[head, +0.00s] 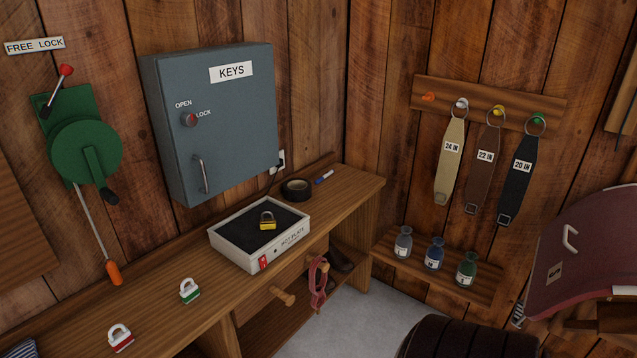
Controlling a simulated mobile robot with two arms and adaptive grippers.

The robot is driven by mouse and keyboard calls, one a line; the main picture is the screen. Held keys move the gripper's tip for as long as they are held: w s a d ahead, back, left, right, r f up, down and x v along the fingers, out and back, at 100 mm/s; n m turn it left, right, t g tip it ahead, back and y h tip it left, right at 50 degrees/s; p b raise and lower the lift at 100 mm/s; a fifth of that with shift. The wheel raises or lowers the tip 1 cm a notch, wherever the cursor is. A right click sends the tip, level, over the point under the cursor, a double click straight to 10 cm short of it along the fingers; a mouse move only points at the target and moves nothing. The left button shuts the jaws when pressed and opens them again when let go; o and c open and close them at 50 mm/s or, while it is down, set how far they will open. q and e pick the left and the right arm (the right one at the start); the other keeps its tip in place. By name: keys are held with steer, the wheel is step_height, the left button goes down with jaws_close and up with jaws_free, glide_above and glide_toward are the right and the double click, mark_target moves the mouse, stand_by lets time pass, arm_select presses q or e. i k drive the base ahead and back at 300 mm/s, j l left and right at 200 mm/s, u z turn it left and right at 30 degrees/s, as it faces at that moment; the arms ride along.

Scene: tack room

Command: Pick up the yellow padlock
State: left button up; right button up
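The yellow padlock (267,221) has a silver shackle and sits on the dark top of a white box (245,258) on the wooden bench. The lettering on the box front looks like "HOT PLATE", and a small red switch is beside it. A green padlock (189,291) and a red padlock (120,338) lie on the bench to the left and nearer. Neither of my grippers shows in the head view.
A grey KEYS cabinet (215,120) hangs above the bench. Pegs (282,297) stick out below the bench front, one holding a pink strap (317,282). Bottles (434,254) stand on a right shelf.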

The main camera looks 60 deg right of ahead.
mark_target(268, 224)
steer(key=z, duration=1.45)
steer(key=i+l+u, duration=0.15)
steer(key=i+l, duration=0.05)
